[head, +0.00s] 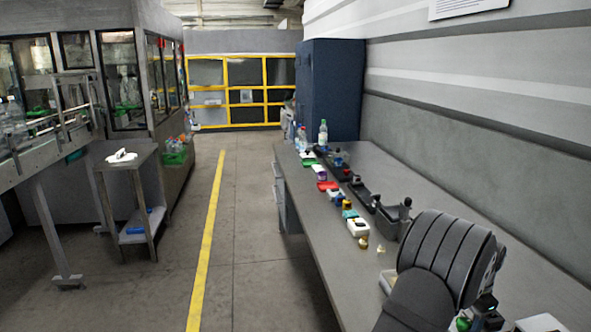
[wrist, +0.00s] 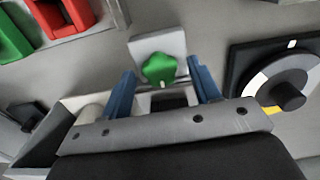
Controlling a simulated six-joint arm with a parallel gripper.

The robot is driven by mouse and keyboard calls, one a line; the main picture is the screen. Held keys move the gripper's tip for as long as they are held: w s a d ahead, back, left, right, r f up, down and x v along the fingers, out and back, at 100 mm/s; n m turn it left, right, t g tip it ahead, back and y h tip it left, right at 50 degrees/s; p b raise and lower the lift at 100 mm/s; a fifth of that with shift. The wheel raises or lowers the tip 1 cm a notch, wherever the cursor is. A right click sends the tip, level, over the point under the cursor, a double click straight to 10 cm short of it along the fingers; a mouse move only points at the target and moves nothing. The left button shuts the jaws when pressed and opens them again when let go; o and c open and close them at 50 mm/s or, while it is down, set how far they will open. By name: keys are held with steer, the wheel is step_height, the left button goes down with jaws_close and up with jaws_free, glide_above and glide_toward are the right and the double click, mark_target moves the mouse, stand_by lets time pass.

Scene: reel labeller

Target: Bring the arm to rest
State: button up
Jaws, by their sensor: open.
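My gripper (wrist: 162,70) shows in the wrist view with its two blue fingers spread apart and nothing held between them. A green lobed knob (wrist: 159,69) on a pale square block (wrist: 157,45) lies just beyond and between the fingertips. I cannot tell whether the fingers touch it. In the head view my dark arm fills the lower right over the grey bench, and I cannot make out the gripper's fingers there.
In the wrist view, a dial (wrist: 285,80) with a black knob lies right, and red (wrist: 62,15) and green (wrist: 14,40) pieces upper left. The bench (head: 335,240) carries bottles (head: 323,133) and small devices. A blue cabinet (head: 332,90) stands behind; the floor aisle left is clear.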

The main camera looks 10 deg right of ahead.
steer(key=m, duration=0.3)
steer(key=shift+m, duration=0.3)
